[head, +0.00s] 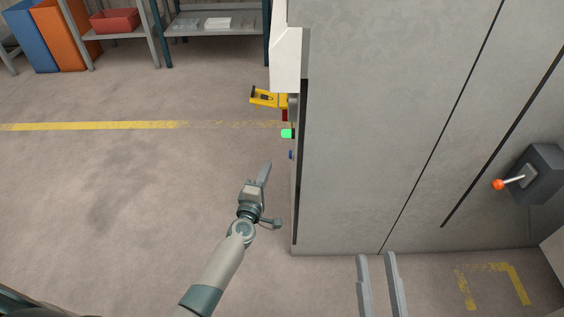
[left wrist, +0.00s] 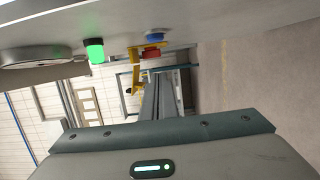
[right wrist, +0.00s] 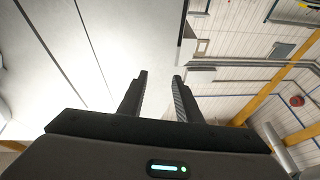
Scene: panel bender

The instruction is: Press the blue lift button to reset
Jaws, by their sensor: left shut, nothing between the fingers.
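The small blue button (head: 290,154) sits on the side face of the grey machine, near its front edge. It also shows in the left wrist view (left wrist: 155,38), at the top just beyond my fingertips. My left gripper (head: 267,166) is shut and empty, pointing away from me, a little left of the button and apart from it. Its fingers lie together in the left wrist view (left wrist: 160,80). My right gripper (head: 377,256) is open and empty, in front of the machine at the bottom; its two parted fingers show in the right wrist view (right wrist: 161,76).
A green lamp (head: 287,133) and a yellow bracket (head: 265,97) with a red part (head: 284,115) are farther along the same face. A lever with an orange knob (head: 498,184) is at right. Shelves (head: 215,30) stand far behind. The floor at left is clear.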

